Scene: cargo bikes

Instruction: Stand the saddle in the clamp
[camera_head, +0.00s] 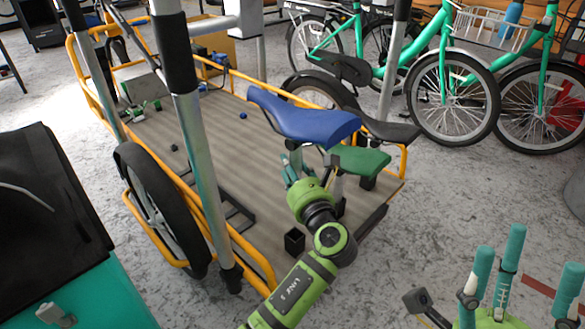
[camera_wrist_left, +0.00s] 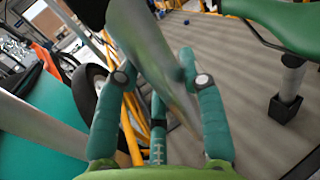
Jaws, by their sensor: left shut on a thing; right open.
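A blue saddle (camera_head: 305,120) is up above the cargo bike's flat deck (camera_head: 215,120). My left gripper (camera_head: 296,165) is below it, shut on its seat post. In the left wrist view the grey post (camera_wrist_left: 150,45) runs between the teal fingers of this gripper (camera_wrist_left: 163,82), and the blue seat top is not clear. A small black square clamp (camera_head: 294,240) stands on the deck, left of my left wrist, with nothing standing in it. The blue saddle is apart from it. My right gripper (camera_head: 490,300) is open and empty at the bottom right.
A green saddle (camera_head: 357,160) is just right of the blue one; in the left wrist view its post stands in a black holder (camera_wrist_left: 284,108). A black saddle (camera_head: 390,130) is behind. Upright poles and yellow rails (camera_head: 260,265) edge the deck.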

